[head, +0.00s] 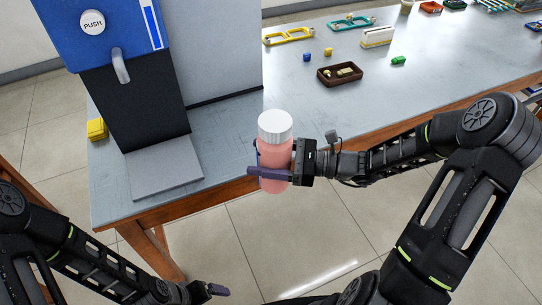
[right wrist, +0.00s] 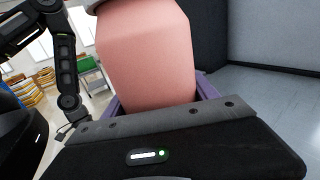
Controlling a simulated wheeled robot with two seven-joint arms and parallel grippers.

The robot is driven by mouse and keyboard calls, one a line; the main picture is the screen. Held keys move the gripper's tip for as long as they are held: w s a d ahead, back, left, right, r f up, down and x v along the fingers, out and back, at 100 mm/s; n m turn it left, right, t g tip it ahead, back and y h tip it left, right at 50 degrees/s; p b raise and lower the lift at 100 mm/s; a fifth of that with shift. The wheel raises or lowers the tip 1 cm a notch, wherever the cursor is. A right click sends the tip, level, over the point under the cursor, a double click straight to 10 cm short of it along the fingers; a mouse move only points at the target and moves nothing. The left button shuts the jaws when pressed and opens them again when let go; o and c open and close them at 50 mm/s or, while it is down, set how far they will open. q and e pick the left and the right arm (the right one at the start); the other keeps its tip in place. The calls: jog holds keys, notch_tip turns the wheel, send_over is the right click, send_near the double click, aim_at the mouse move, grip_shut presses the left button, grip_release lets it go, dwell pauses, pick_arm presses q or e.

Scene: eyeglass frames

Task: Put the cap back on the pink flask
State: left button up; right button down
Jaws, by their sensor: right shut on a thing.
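The pink flask (head: 274,160) is upright in my right gripper (head: 272,175), just off the front edge of the table. My right gripper is shut around its body, and the pink body also fills the middle of the right wrist view (right wrist: 150,55). A silver-white, flat-topped piece (head: 275,124) sits on top of the flask. It looks like the cap, but I cannot tell how firmly it is seated. No separate cap shows elsewhere. My left gripper (head: 216,290) is low at the bottom of the head view, away from the flask; its opening is unclear.
A blue and black dispenser with a PUSH button (head: 93,22) and a grey base plate (head: 165,172) stands on the table (head: 225,165) at left. A yellow block (head: 97,129) is beside it. A brown tray (head: 340,74) and small coloured parts lie farther back.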

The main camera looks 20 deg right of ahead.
jog(key=s+a+r+n+g+y, duration=0.1)
jog(key=a+r+n+g, duration=0.2)
jog(key=a+r, duration=0.4)
jog(key=shift+s+a+r+g+y, duration=0.2)
jog(key=shift+r+g+y, duration=0.2)
jog(key=shift+r+g, duration=0.25)
pick_arm(q)
jog(key=shift+o, duration=0.7)
pick_arm(e)
jog(key=shift+f, duration=0.1)
pick_arm(q)
jog(key=shift+r, duration=0.15)
